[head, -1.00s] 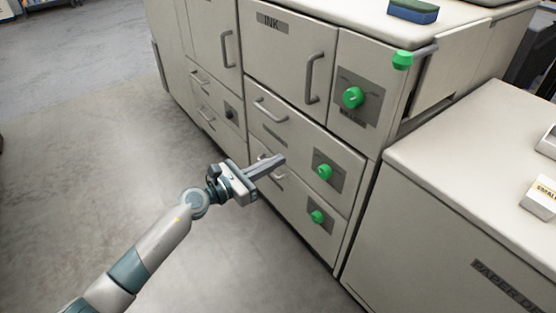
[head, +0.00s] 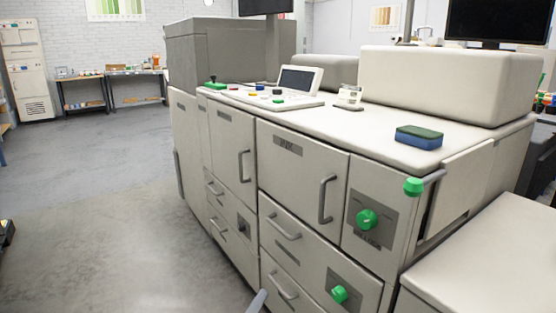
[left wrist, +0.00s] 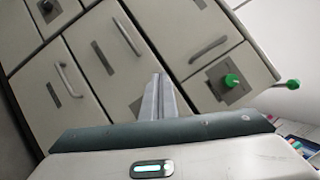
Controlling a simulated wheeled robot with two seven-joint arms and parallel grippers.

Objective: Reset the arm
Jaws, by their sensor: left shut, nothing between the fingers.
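My left gripper shows in the left wrist view (left wrist: 158,97) with its two fingers together and nothing between them. In the head view only a grey tip of it (head: 258,302) shows at the bottom edge, in front of the large press cabinet (head: 225,190). The wrist view shows the cabinet's doors and drawers tilted behind the fingers. I cannot tell the exact gap between fingers and cabinet. My right gripper is in neither view.
The cabinet front has bar handles (head: 324,199) and green knobs (head: 367,220) sticking out. A green-tipped lever (head: 414,187) juts from its corner. A blue and green sponge (head: 419,136) lies on top. Open floor (head: 90,215) spreads to the left.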

